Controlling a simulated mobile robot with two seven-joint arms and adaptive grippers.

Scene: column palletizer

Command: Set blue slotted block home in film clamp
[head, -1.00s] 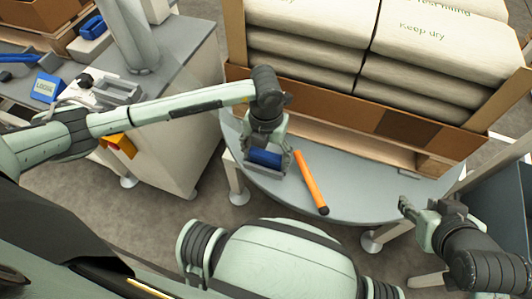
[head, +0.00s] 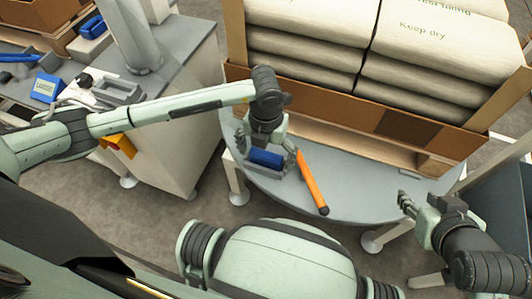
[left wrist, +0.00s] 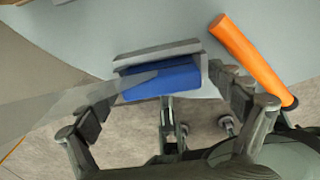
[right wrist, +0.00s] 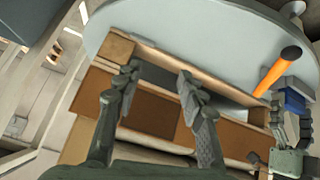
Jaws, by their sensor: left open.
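The blue slotted block (head: 266,158) sits in the grey film clamp (head: 278,172) on the round table, below my left gripper (head: 267,150). In the left wrist view the block (left wrist: 165,82) lies along the clamp's grey rail (left wrist: 157,54), between my spread fingers, with gaps on both sides. How deep it sits cannot be told. A translucent film strip (left wrist: 70,97) runs out to the left. My left gripper is open and holds nothing. My right gripper (head: 405,203) is open and empty by the table's right edge; its fingers stand apart in the right wrist view (right wrist: 160,75).
An orange bar (head: 312,183) lies right beside the clamp. A pallet box (head: 335,112) with stacked sacks stands behind the table. A blue display box (head: 46,87) and a grey fixture (head: 118,92) stand on the left benches. The table's front right is clear.

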